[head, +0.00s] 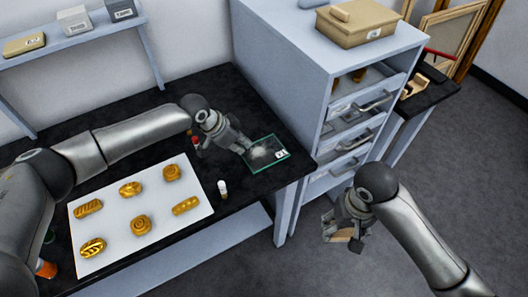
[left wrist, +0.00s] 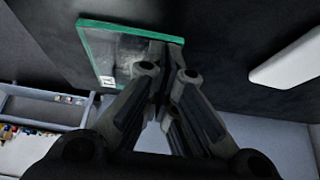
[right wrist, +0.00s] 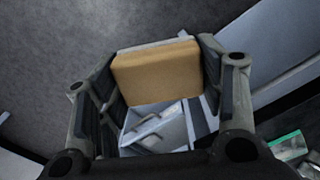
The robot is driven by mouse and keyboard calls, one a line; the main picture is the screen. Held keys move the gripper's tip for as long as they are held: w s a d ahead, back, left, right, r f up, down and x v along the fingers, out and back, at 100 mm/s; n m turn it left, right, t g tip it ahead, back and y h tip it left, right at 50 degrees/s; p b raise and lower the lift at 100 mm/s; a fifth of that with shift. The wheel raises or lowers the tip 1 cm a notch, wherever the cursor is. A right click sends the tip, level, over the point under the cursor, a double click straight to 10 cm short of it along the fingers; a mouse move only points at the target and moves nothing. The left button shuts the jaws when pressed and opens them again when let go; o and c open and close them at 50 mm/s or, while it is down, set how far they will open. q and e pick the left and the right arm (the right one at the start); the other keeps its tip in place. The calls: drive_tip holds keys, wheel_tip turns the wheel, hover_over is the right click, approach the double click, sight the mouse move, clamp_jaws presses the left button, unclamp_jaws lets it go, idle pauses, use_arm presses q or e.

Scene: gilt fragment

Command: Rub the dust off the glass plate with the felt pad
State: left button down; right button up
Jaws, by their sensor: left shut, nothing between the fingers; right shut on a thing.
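The glass plate (head: 268,163) lies on the black bench near its right end, with green edges and a small white label. A pale dust patch (head: 262,152) shows on its upper left part. My left gripper (head: 243,146) is shut and empty at the plate's left edge. In the left wrist view its fingertips (left wrist: 165,72) overlap one end of the plate (left wrist: 104,62); I cannot tell whether they touch. My right gripper (head: 345,228) is shut on a tan block, apparently the felt pad (right wrist: 158,72), held in the air over the floor, right of the bench.
A white board (head: 112,222) with several golden ornaments lies left of the plate. A small white-capped bottle (head: 222,188) stands between them. A grey drawer cabinet (head: 290,75) with a tan box (head: 355,25) on top rises behind the plate. Floor around my right gripper is clear.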

use_arm(q)
drive_tip(key=shift+f, duration=0.4)
use_arm(e)
drive_tip(key=shift+f, duration=0.2)
use_arm(q)
drive_tip(key=shift+r, duration=0.1)
wheel_tip(320, 180, up, 6)
drive_tip(key=p, duration=0.5)
use_arm(e)
wheel_tip(320, 180, up, 6)
drive_tip(key=shift+f, duration=0.25)
drive_tip(key=shift+f, duration=0.1)
